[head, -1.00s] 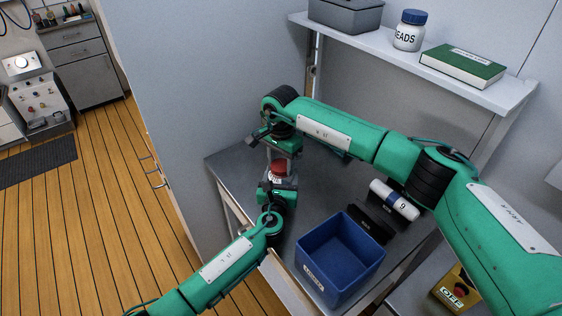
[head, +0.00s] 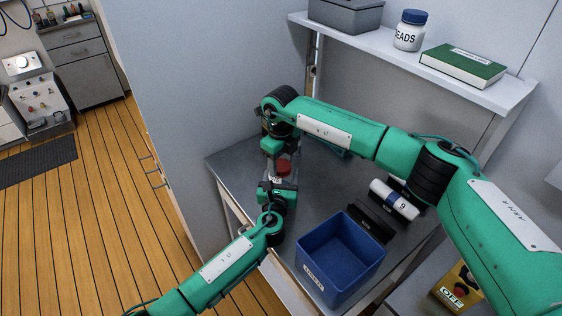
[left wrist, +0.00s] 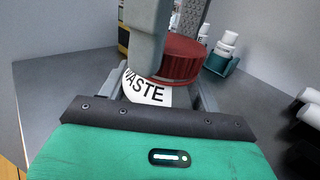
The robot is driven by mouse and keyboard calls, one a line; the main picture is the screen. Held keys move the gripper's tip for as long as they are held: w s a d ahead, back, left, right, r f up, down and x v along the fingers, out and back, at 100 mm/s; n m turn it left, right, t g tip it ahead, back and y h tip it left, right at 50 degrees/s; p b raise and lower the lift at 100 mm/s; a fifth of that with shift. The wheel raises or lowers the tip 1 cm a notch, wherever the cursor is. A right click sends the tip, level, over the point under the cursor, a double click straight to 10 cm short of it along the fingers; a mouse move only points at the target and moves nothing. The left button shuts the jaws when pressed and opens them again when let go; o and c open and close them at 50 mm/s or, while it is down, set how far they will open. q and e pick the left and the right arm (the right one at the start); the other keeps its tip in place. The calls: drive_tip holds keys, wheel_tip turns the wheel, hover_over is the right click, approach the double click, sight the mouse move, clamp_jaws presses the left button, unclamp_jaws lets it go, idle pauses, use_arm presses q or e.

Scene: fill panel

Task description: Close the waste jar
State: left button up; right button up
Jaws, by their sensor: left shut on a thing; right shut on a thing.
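The waste jar (left wrist: 146,88) shows its white WASTE label in the left wrist view, between the fingers of my left gripper (left wrist: 162,84). Whether the lid sits fully on the jar is hidden.
A teal rack with white bottles (left wrist: 224,52) is behind the jar. A shelf (head: 400,58) overhangs the back.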

drive_tip(key=m, duration=1.3)
drive_tip(key=o, duration=1.2)
wheel_tip(320, 180, up, 12)
use_arm(q)
drive_tip(key=o, duration=2)
drive_tip(key=shift+c, duration=0.2)
